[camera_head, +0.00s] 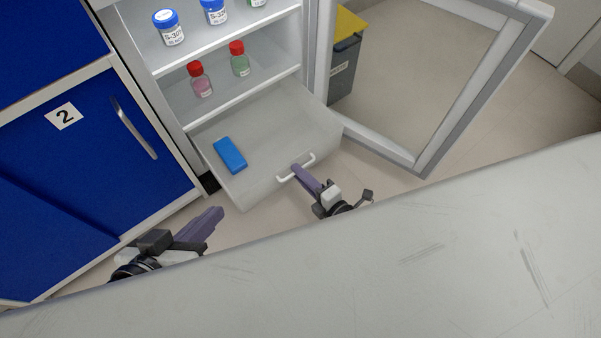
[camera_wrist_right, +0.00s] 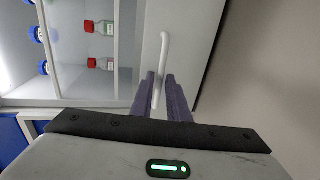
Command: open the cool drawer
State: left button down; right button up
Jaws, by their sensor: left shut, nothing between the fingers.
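The cool drawer (camera_head: 275,125) is a pale drawer at the bottom of an open white fridge, and it is pulled out. A blue block (camera_head: 230,155) lies inside it. Its white bar handle (camera_head: 310,160) is on the front; it also shows upright in the right wrist view (camera_wrist_right: 163,60). My right gripper (camera_head: 298,168) is at the handle, its purple fingers (camera_wrist_right: 160,85) on either side of the bar and close against it. My left gripper (camera_head: 216,214) is shut and empty, left of the drawer and apart from it.
The fridge door (camera_head: 390,160) stands open at the right. Bottles with red caps (camera_head: 237,60) and blue caps (camera_head: 166,22) stand on the shelves above. A blue cabinet (camera_head: 90,160) is at the left. A pale surface (camera_head: 380,275) spans the foreground.

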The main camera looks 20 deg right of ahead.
grip_shut()
dwell(1.3)
